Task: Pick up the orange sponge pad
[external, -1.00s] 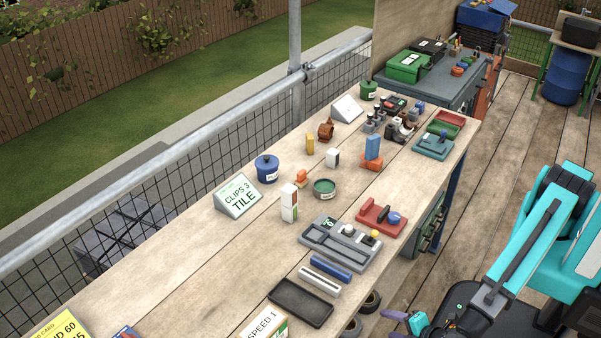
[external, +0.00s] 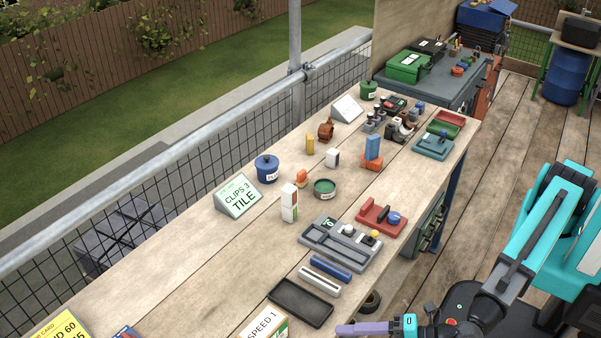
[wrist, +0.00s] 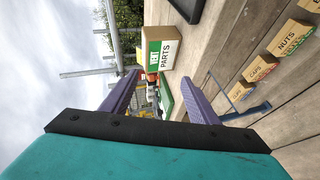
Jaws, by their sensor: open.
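The orange sponge pad (external: 301,176) appears to be the small orange block on the workbench, between the blue lidded pot and the round green tin. It is small in the external view, and I cannot pick it out for sure in the wrist view. My gripper (external: 342,329) is at the bench's near edge, low in the external view, well apart from the orange block. Its purple fingers also show in the wrist view (wrist: 161,77), spread apart with nothing held between them.
A white and green box (external: 289,203) stands close in front of the orange block. A grey tray (external: 340,243), a red tray (external: 381,220) and a black tray (external: 301,302) lie nearer my arm. A PARTS box (wrist: 160,47) shows ahead in the wrist view. The bench's left part is mostly bare.

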